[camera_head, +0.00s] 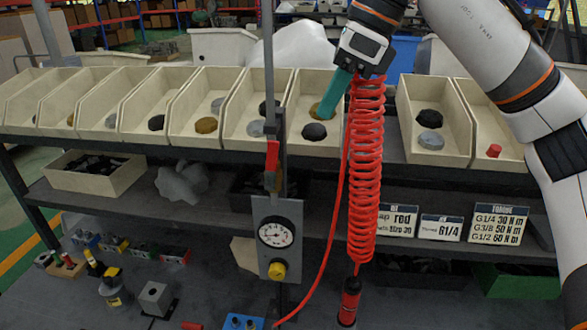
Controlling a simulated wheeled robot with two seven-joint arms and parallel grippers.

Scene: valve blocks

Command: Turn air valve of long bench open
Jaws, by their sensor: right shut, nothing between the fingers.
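The air valve has a red lever (272,157) on a dark vertical pipe (268,80), left of the picture's middle. The lever stands upright, roughly in line with the pipe. Below it is a grey panel (292,212) with a round pressure gauge (275,233) and a yellow knob (278,270). My right gripper (328,114) comes in from the upper right. Its teal fingers are shut, empty and pointing down, in front of the bins, up and right of the lever and apart from it. My left gripper is not in view.
A coiled red hose (366,160) hangs just right of the gripper, with a red tool (349,300) at its lower end. Cream bins (210,137) line the upper shelf. Signs (497,224) stand at right; small valve blocks (155,297) lie on the bench at lower left.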

